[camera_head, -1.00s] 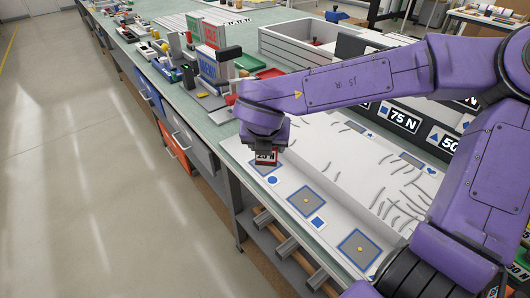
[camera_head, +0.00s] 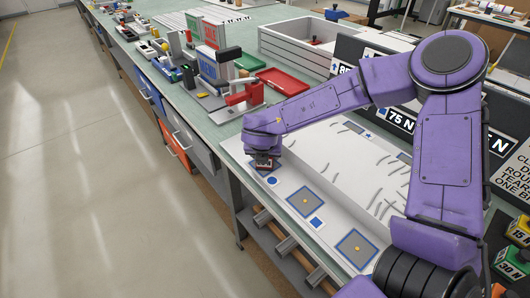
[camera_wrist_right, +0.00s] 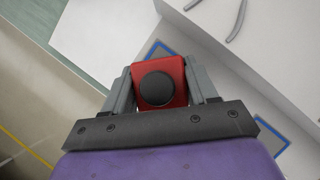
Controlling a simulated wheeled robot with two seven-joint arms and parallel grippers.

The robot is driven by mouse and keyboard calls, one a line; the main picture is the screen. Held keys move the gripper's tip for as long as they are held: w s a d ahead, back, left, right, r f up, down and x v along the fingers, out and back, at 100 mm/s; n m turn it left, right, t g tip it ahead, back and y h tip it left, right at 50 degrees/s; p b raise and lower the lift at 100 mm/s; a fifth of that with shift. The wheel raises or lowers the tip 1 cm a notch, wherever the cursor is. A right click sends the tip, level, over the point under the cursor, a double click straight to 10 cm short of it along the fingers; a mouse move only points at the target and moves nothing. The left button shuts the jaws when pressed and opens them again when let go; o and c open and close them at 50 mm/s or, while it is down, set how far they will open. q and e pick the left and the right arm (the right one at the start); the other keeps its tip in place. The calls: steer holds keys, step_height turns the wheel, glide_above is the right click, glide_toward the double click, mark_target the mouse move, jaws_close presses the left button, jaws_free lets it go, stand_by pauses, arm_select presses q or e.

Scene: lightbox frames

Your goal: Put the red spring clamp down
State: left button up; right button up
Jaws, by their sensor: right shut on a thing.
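The red spring clamp (camera_wrist_right: 180,72) is between the two grey fingers of my right gripper (camera_wrist_right: 160,88), its round black part facing the wrist camera. In the head view my right gripper (camera_head: 263,158) points down over the far end of the white board (camera_head: 325,160), at a blue-bordered pad partly hidden under it. Only a little of the clamp shows there, and I cannot tell whether it touches the pad. My left gripper is not in view.
Two more blue-bordered pads, a middle one (camera_head: 305,201) and a nearer one (camera_head: 355,248), lie uncovered on the board. A red-handled fixture (camera_head: 240,97) and a red tray (camera_head: 284,82) stand beyond.

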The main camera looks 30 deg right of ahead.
steer(key=shift+f, duration=0.1)
steer(key=o, duration=1.2)
steer(key=shift+o, duration=0.2)
steer(key=shift+s+a+r, duration=0.15)
steer(key=shift+r, duration=0.4)
steer(key=v, duration=1.1)
steer(key=shift+b, duration=0.4)
steer(key=shift+s+r, duration=0.1)
